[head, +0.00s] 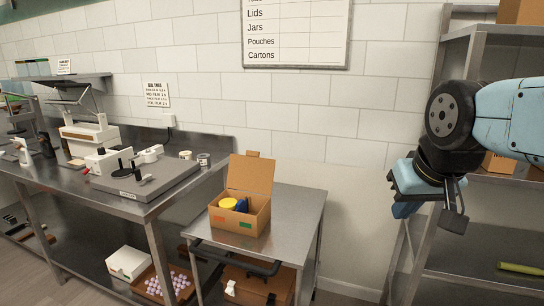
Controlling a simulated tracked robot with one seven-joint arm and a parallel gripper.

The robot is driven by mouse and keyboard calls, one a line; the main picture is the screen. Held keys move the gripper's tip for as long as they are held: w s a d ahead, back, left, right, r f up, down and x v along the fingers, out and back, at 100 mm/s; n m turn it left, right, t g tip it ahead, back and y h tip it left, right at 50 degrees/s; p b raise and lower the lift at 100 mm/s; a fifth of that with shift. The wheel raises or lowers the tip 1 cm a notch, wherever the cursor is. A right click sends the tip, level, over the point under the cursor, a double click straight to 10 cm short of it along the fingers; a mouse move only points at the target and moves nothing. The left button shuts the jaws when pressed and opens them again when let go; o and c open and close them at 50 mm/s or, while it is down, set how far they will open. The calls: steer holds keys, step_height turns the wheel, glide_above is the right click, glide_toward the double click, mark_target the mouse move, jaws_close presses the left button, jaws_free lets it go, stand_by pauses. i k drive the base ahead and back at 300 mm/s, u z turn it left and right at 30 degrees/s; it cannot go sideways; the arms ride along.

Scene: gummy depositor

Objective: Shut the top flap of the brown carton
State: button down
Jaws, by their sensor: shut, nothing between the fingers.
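The brown carton (255,217) stands on the steel cart (297,207) in the middle of the head view. Its top flap (251,174) is up, leaning back towards the wall, so the carton is open. A yellow round item (228,204) and a dark blue item (242,206) show inside it. My gripper (430,214) is shut and empty. It hangs in the air at the right, well apart from the carton and in front of the metal shelf.
A steel bench (140,207) with a grey machine (146,187) and small jars stands left of the cart. The cart has a dark handle (235,262) at its front and a brown box below. A metal shelf rack (475,185) stands at the right. The cart top right of the carton is clear.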

mark_target(253, 172)
steer(key=u, duration=0.35)
steer(key=i, duration=1.05)
steer(key=z, duration=0.4)
